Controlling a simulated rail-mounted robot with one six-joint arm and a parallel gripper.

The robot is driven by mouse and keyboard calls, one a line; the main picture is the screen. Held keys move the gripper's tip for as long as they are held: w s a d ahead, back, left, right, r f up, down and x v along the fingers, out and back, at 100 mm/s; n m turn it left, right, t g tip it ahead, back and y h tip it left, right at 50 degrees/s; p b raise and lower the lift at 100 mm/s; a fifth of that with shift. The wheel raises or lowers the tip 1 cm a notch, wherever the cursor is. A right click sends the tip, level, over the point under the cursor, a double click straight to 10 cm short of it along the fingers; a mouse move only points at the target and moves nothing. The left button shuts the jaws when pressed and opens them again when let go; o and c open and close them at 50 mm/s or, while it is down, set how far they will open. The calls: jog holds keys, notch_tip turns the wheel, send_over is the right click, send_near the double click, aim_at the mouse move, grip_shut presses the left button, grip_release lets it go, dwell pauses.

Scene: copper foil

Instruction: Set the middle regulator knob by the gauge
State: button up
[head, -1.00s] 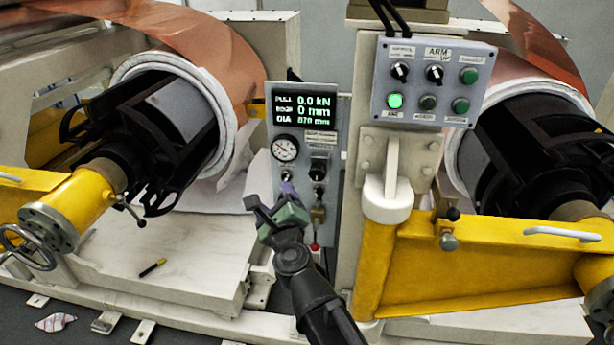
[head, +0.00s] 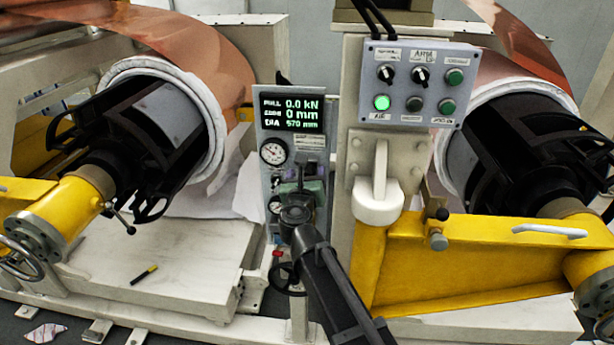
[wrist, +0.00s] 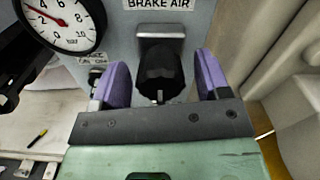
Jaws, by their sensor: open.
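The round white gauge (head: 272,152) is on the grey panel (head: 264,185), below the lit display. In the wrist view, the gauge (wrist: 64,22) is at the upper left, cut off by the top edge, its red needle pointing up and left. The black regulator knob (wrist: 158,66) is under a label reading "BRAKE AIR". My gripper (wrist: 163,82) is open, with one purple finger on each side of the knob; I cannot tell whether either touches it. In the head view, my gripper (head: 300,172) covers the knob and much of the lower panel.
The display (head: 291,112) reads 0.0 kN and 0 mm. A button box (head: 418,85) with one lit green button is to the right. The yellow arm (head: 470,262) and its white post stand close on the right. A marker (head: 144,275) lies on the base at left.

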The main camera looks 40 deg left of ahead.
jog(key=shift+w, duration=0.1)
jog(key=shift+c, duration=0.3)
jog(key=c, duration=0.8)
jog(key=shift+c, duration=0.2)
jog(key=shift+n, duration=0.3)
jog(key=n, duration=1.7)
